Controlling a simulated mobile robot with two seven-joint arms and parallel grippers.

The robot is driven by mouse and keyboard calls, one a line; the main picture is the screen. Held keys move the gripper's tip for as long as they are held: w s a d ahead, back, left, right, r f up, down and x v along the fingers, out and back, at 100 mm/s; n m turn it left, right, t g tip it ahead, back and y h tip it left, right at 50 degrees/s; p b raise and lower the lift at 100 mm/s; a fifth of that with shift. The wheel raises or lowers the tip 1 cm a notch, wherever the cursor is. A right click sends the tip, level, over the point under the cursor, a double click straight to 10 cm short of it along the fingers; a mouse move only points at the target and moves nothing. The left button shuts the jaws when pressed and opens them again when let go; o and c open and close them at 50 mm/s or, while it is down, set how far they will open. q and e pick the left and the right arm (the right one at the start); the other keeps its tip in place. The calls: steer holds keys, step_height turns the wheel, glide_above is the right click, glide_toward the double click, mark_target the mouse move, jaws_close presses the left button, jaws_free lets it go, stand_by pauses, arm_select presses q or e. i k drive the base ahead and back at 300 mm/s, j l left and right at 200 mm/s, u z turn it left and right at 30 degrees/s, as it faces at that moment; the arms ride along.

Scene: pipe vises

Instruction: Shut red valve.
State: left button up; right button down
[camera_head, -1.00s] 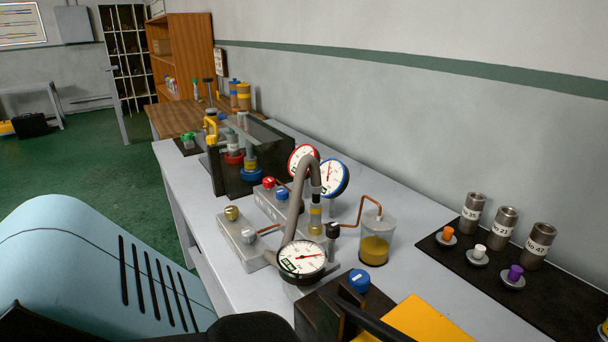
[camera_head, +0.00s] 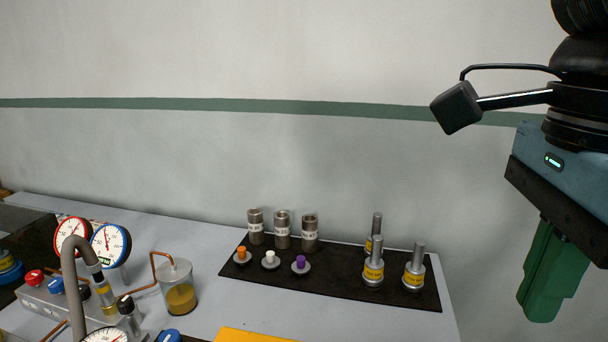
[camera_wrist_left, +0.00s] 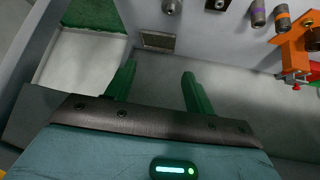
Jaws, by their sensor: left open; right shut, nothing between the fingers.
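A small red knob (camera_head: 34,277), the likely red valve, sits on a grey block (camera_head: 60,300) at the lower left of the head view, beside a blue knob (camera_head: 56,286). Its turned position is too small to tell. My right gripper (camera_head: 540,310) hangs at the right edge, well away from the knob, with its green fingers together and empty. My left gripper (camera_wrist_left: 157,82) shows only in the left wrist view, with two green fingers spread apart and nothing between them. The red knob cannot be made out in that view.
Red-rimmed (camera_head: 72,235) and blue-rimmed (camera_head: 111,243) gauges, a bent grey pipe (camera_head: 68,260) and a jar of yellow liquid (camera_head: 180,289) stand near the knob. A black mat (camera_head: 330,281) holds cylinders and plugs. An orange fixture (camera_wrist_left: 296,40) shows in the left wrist view.

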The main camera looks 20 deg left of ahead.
mark_target(34, 277)
steer(key=k+j, duration=0.25)
steer(key=k, duration=0.2)
steer(key=k+j, duration=0.3)
steer(key=k, duration=0.2)
